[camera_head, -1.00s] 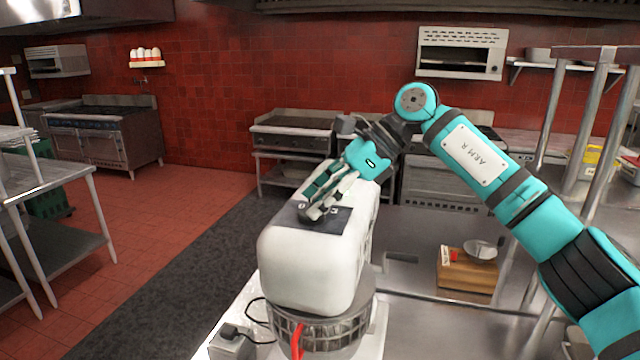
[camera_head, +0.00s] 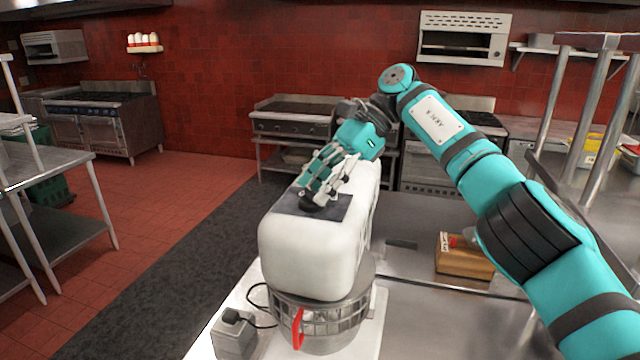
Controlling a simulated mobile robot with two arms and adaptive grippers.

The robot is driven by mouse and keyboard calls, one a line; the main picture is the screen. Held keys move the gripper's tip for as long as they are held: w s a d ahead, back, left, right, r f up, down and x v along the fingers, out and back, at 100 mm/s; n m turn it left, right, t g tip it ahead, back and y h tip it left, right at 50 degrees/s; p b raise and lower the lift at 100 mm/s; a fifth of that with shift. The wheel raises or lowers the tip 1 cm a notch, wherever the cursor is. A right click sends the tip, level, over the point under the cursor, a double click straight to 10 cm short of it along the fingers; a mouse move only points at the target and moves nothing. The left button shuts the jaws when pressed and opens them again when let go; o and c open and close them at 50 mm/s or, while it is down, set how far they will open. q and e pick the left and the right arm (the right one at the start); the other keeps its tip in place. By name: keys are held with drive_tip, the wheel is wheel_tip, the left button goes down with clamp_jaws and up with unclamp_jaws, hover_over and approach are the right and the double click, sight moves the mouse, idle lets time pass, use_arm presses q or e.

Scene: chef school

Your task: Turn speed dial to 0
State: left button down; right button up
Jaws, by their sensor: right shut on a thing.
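A large white stand mixer (camera_head: 308,252) stands on the counter in the middle of the view. A dark panel (camera_head: 291,203) lies on top of its head. The speed dial (camera_head: 318,207) is a dark round knob on that panel, partly hidden by fingers. My right gripper (camera_head: 322,195) reaches down onto the panel from the upper right, with its fingers shut around the dial. The dial's marks are too small to read. My left gripper is not in view.
The mixer has a grey wire guard (camera_head: 335,312) with a red handle (camera_head: 298,328) below its head. A grey box (camera_head: 235,335) with a cable stands at the left. A wooden block (camera_head: 463,262) is on the steel counter (camera_head: 420,315) at the right.

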idle(0.3)
drive_tip(key=o, duration=1.2)
drive_tip(key=shift+c, duration=0.2)
drive_tip(key=shift+m+t, duration=0.3)
drive_tip(key=shift+m, duration=0.1)
